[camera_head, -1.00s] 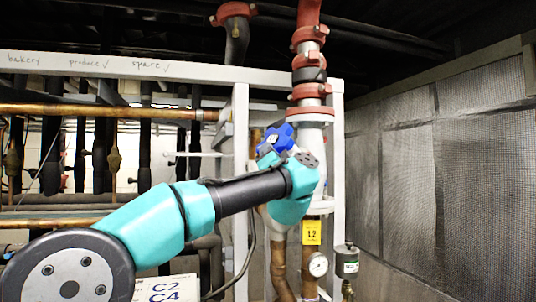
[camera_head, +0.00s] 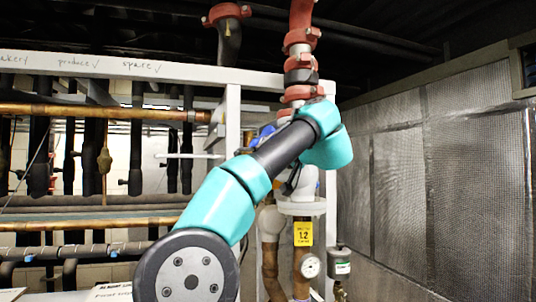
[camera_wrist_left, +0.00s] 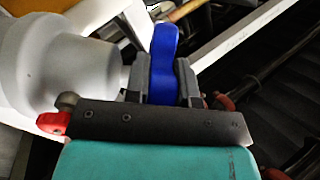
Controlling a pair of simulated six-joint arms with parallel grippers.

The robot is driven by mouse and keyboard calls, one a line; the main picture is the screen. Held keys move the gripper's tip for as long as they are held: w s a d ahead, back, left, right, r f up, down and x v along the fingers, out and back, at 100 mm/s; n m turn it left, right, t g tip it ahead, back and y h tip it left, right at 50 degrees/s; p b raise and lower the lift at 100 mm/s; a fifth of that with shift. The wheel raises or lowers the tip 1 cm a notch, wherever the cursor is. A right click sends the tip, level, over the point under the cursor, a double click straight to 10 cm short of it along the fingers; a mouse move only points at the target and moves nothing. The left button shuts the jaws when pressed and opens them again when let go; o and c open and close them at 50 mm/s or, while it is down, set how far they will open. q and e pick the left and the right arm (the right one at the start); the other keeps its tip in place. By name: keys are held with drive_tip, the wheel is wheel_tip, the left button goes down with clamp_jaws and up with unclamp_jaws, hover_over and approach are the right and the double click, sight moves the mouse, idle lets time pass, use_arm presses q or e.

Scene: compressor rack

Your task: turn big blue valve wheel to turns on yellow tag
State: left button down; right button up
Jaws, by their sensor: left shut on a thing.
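The blue valve wheel (camera_head: 265,132) is mostly hidden behind my left arm in the head view, with only a small part showing. In the left wrist view the blue wheel (camera_wrist_left: 165,42) stands between the two dark fingers. My left gripper (camera_wrist_left: 163,80) is shut on part of its rim. The yellow tag (camera_head: 303,233) hangs on the pipe below the valve, and "1.2" can be read on it; its smaller print is too small to read. My right gripper is in neither view.
A white frame post (camera_head: 232,120) stands left of the valve. A vertical pipe with red couplings (camera_head: 301,38) rises above it. A gauge (camera_head: 310,265) and a small dark green canister (camera_head: 340,262) are below. A mesh-covered wall (camera_head: 450,160) bounds the right side.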

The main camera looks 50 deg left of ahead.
use_arm(q)
drive_tip(key=shift+w+d+n+g+h, duration=0.15)
drive_tip(key=shift+n+g+h, duration=0.15)
drive_tip(key=shift+g+h, duration=0.25)
drive_tip(key=shift+w+d+r+n+g+h, duration=0.1)
drive_tip(key=shift+r+n+g+h, duration=0.2)
drive_tip(key=shift+h, duration=0.3)
drive_tip(key=shift+d+r+n+g+h, duration=0.1)
drive_tip(key=shift+n+g+h, duration=0.1)
drive_tip(key=shift+g+h, duration=0.25)
drive_tip(key=c, duration=1)
unclamp_jaws()
drive_tip(key=shift+o, duration=0.2)
